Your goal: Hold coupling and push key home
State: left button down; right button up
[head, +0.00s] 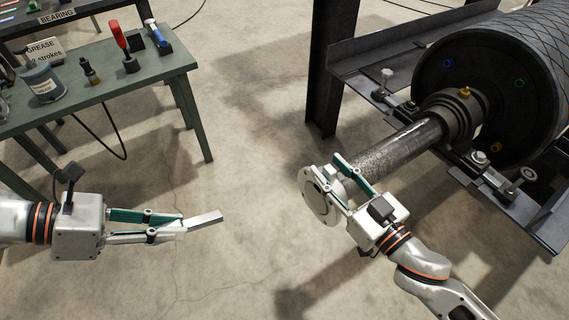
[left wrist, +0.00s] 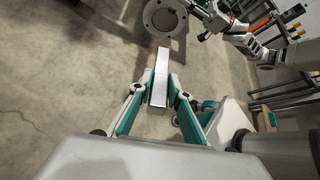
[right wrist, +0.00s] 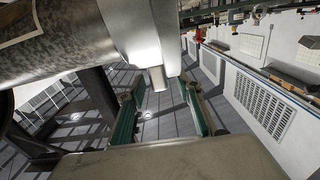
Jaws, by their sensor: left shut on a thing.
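A plain silver key (head: 204,220) is a short straight bar. My left gripper (head: 180,228) is shut on one end of it, and the free end points right toward the coupling. The key (left wrist: 161,72) also shows between the fingertips in the left wrist view. The round, pale metal coupling (head: 317,197) is at the near end of the shaft (head: 400,145). A clear gap lies between key and coupling. My right gripper (head: 350,182) is at the coupling with its fingers spread. In the right wrist view the coupling (right wrist: 138,38) is ahead of the open fingers; contact is unclear.
The dark pulley drum (head: 488,95) and its steel frame (head: 375,60) stand at the right, with a dark post (head: 332,65) beside them. A green table (head: 120,90) with tools and a grease tin (head: 40,82) is at upper left. The floor between is clear.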

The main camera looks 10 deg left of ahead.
jog(key=shift+w+a, duration=0.25)
jog(key=shift+w, duration=0.05)
jog(key=shift+c, duration=0.4)
jog(key=c, duration=0.8)
jog(key=shift+o, duration=0.4)
grip_shut()
dwell(2.0)
